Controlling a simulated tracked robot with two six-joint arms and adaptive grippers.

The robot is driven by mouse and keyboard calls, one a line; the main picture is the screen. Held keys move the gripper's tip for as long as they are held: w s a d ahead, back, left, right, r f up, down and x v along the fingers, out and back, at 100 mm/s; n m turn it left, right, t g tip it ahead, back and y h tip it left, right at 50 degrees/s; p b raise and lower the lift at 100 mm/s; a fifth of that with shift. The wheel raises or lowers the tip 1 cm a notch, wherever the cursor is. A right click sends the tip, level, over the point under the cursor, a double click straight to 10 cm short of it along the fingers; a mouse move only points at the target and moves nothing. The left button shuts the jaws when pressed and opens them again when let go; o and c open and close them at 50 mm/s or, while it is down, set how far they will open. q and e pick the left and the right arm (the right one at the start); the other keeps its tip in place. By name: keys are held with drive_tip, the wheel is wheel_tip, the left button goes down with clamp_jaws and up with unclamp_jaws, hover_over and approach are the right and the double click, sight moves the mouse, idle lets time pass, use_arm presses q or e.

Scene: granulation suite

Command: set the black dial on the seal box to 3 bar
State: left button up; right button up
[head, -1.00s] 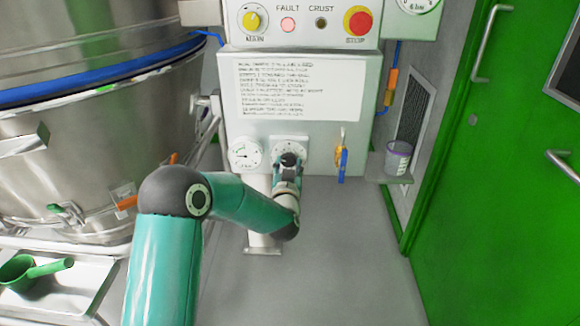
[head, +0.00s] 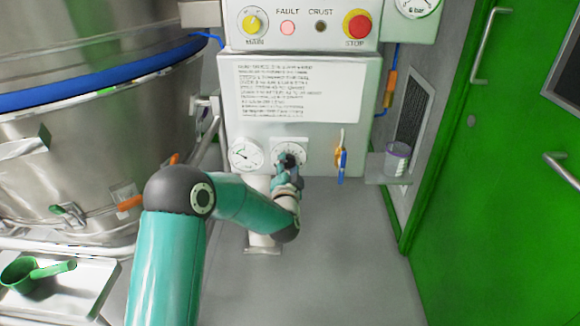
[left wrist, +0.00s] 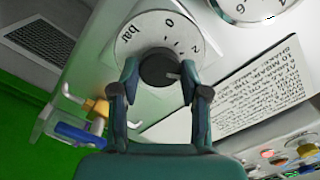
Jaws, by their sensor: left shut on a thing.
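The black dial (head: 290,159) sits on a white round scale plate low on the front of the seal box (head: 236,100). My left gripper (head: 289,170) is shut on the dial, its fingers on either side of it. In the left wrist view, the black dial (left wrist: 156,66) is between the two fingertips (left wrist: 160,75). Its pale mark points right and slightly down, a little past the 2 on the side away from the 0. The scale shows 0, 2 and "bar"; a finger hides the part beyond 2. My right gripper is not in view.
A pressure gauge (head: 245,154) is just left of the dial. A blue-handled valve (head: 342,162) hangs to the right, with a cup (head: 397,158) on a small shelf beyond. A steel vessel (head: 90,140) stands at left, a green door (head: 490,190) at right.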

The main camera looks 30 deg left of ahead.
use_arm(q)
drive_tip(key=shift+w+d+r, duration=0.1)
drive_tip(key=shift+w+d, duration=0.05)
drive_tip(key=shift+d, duration=0.1)
drive_tip(key=o, duration=1.1)
drive_tip(key=shift+o, duration=0.2)
drive_tip(key=shift+a, duration=0.1)
drive_tip(key=v, duration=1.2)
drive_tip(key=shift+f, duration=0.2)
